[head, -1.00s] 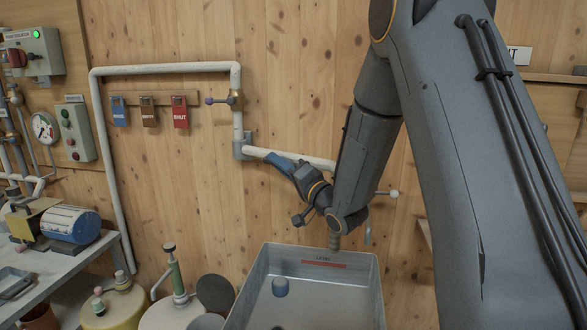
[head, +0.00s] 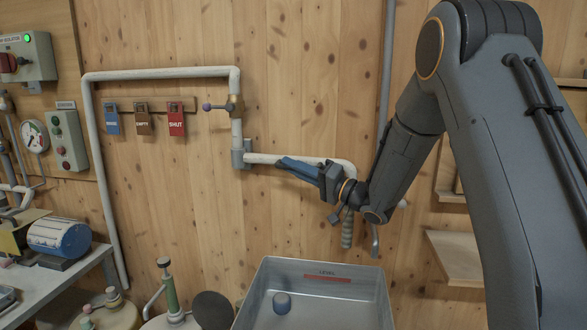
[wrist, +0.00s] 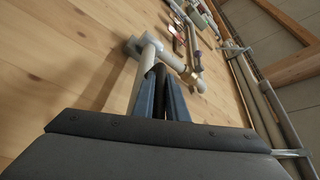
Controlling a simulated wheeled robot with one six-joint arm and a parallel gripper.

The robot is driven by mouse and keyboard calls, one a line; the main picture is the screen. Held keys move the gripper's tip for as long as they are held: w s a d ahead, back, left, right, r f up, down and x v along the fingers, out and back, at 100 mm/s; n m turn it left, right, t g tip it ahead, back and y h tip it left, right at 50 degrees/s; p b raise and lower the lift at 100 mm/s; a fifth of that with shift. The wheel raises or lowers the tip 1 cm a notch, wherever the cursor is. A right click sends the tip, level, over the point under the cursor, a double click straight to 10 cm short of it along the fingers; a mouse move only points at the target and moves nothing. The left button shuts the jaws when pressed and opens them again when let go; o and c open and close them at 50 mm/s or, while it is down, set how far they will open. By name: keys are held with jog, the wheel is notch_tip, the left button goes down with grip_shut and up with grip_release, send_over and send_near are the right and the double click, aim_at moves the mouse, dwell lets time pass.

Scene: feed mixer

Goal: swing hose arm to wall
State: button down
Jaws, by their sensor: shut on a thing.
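The hose arm (head: 262,158) is a pale pipe that runs right from a grey pivot (head: 240,154) on the wooden wall. Its far end bends down to a short ribbed hose (head: 347,235), which shows above the back rim of the tank (head: 258,285). My gripper (head: 284,164) has blue fingers shut on the hose arm partway along it. My gripper hides part of the pipe. In the wrist view the fingers (wrist: 161,78) point along the pipe toward the pivot (wrist: 134,47). The exact gap from the arm to the wall is hard to judge.
A valve with a purple-knobbed lever (head: 208,107) sits on the upright pipe above the pivot. Blue, brown and red tags (head: 176,123) hang to its left. A grey vertical pipe (head: 387,60) and a wooden shelf (head: 462,258) are at the right.

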jog(key=c, duration=1.8)
grip_release()
jog(key=shift+o, duration=0.2)
jog(key=shift+s+d, duration=0.1)
jog(key=shift+d, duration=0.05)
jog(key=b+v, duration=0.2)
jog(key=v, duration=0.5)
jog(key=shift+s+d, duration=0.2)
jog(key=shift+d, duration=0.05)
jog(key=shift+f, duration=0.1)
